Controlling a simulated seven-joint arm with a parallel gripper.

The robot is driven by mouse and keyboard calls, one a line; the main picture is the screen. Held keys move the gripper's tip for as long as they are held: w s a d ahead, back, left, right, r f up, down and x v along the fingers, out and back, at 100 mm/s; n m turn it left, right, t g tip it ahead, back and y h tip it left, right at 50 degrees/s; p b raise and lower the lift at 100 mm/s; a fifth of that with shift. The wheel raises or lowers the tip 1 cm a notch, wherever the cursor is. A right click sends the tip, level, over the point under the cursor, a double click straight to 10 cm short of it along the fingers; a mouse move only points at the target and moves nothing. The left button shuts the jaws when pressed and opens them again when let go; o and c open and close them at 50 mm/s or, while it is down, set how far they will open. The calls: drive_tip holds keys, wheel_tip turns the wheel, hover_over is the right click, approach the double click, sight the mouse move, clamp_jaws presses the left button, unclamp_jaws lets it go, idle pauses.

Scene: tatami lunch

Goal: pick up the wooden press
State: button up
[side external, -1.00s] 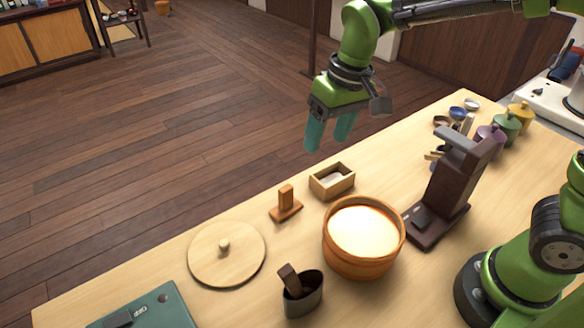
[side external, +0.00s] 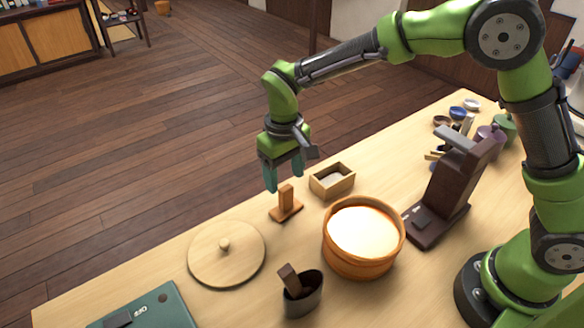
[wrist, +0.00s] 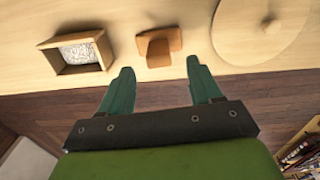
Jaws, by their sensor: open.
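The wooden press (side external: 285,206) is a small orange-brown block with an upright handle on a flat base. It stands on the pale table between the round lid and the small wooden box. In the wrist view the press (wrist: 158,47) shows beyond and between my fingertips. My gripper (side external: 285,176) is open and empty, with its green fingers pointing down just above and behind the press. In the wrist view my gripper (wrist: 160,78) has its two fingers spread wide, apart from the press.
The wooden box (side external: 332,181) is close to the right of the press, and the round lid (side external: 227,262) lies to its left. A wooden tub (side external: 360,265), a dark cup (side external: 303,300) and a dark brown stand (side external: 440,215) are nearer the front and right.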

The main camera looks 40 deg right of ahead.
sight(286, 188)
wheel_tip(286, 188, down, 7)
drive_tip(key=shift+d+r, duration=0.1)
drive_tip(key=shift+r, duration=0.05)
idle(0.4)
